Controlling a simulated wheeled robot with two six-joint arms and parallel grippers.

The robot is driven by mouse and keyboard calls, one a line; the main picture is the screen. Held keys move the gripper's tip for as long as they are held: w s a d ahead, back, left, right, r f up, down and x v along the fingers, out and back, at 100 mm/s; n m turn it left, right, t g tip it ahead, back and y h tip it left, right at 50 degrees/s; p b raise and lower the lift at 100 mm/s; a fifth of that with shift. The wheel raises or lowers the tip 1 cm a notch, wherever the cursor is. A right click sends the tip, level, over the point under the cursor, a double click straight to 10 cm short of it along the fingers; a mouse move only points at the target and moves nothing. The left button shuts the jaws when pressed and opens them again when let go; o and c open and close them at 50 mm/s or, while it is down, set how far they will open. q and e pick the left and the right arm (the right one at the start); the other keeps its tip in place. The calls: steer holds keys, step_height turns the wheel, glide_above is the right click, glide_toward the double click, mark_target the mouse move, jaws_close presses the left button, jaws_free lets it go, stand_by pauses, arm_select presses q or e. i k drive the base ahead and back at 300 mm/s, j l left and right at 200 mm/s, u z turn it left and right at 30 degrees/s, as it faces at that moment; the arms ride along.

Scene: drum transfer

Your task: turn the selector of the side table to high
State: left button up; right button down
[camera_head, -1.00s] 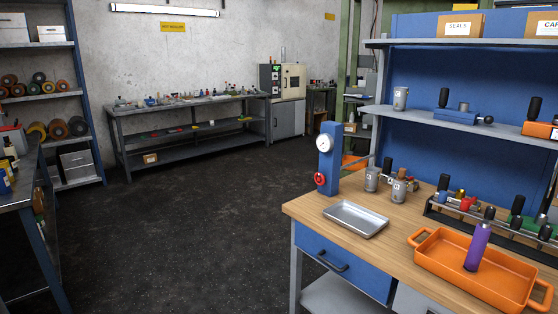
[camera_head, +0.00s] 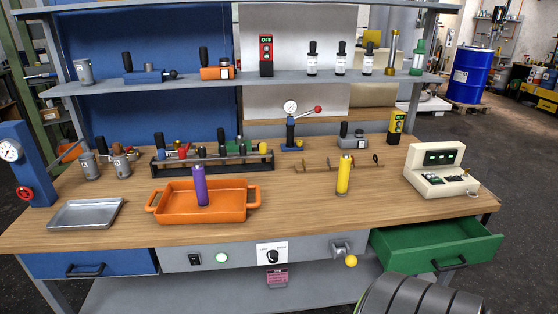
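A selector (camera_head: 272,256), a black round knob on a white plate, sits on the grey front panel of the wooden-topped workbench (camera_head: 300,213). Its plate has small lettering at the upper left and upper right, which looks like low and high. The knob's pointer is too small to read for sure. A pink tag (camera_head: 277,277) hangs just below it. Neither of my grippers is in view.
On the same panel are a black switch (camera_head: 195,260), a pale green lit button (camera_head: 222,257) and a yellow-knobbed lever (camera_head: 350,261). The green drawer (camera_head: 436,244) at right stands open; the blue drawer (camera_head: 95,264) is shut. An orange tray (camera_head: 215,213) stands on the top.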

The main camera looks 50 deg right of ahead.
mark_target(277, 252)
steer(key=z, duration=1.5)
